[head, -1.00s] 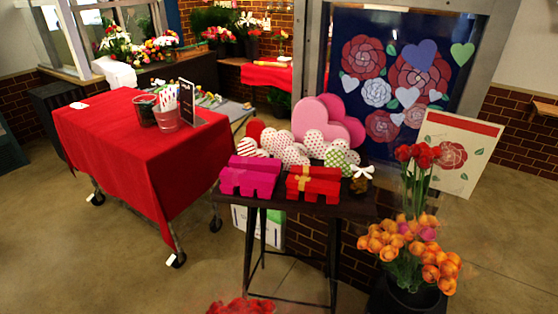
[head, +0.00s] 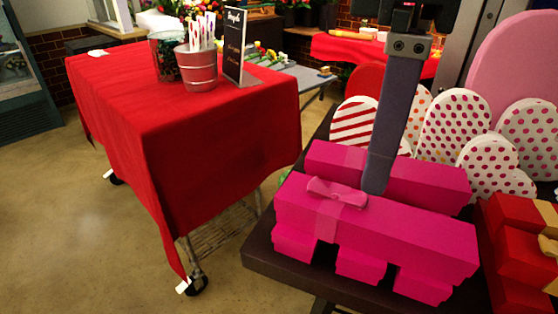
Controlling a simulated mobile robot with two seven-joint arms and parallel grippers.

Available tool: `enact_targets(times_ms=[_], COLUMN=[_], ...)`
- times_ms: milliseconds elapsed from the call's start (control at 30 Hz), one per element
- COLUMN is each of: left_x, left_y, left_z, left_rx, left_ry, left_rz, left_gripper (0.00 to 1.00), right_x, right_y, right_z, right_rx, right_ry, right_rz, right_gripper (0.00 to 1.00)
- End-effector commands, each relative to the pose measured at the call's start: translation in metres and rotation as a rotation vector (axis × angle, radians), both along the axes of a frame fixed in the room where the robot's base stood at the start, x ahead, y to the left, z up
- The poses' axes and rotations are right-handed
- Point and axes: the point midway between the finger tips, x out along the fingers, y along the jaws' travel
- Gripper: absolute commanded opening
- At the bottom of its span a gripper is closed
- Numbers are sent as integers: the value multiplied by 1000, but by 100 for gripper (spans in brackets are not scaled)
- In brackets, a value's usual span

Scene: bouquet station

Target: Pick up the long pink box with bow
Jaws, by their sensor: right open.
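The long pink box with a bow (head: 410,228) lies across smaller pink boxes (head: 360,265) on the dark table. Its bow (head: 337,192) is toward its left end. Another long pink box (head: 430,183) lies just behind it. My right gripper (head: 376,187) reaches down from the top, its long grey finger ending at the bow box's top rear edge, right of the bow. It is open and holds nothing; only one finger shows clearly. I cannot tell whether the fingertip touches the box. My left gripper is not in view.
A red and gold box (head: 525,250) stands close on the right. Patterned hearts (head: 455,125) stand behind the pink boxes. The dark table's edge (head: 275,262) runs along the front left. A red-draped cart (head: 215,140) with a bucket (head: 197,68) and a sign stands left.

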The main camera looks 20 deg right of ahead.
Motion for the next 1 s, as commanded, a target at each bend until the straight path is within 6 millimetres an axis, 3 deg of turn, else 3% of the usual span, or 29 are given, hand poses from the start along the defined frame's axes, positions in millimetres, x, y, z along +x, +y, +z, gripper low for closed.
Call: enact_targets(times_ms=[700,1000], left_x=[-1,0], left_y=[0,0], left_z=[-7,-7], left_rx=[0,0], left_ry=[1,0], left_rz=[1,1], left_gripper=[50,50], right_x=[-2,-1], right_y=[-8,-8], right_z=[-92,-97], right_rx=[-3,-3], right_ry=[4,1], right_rz=[-1,0], right_gripper=[98,98])
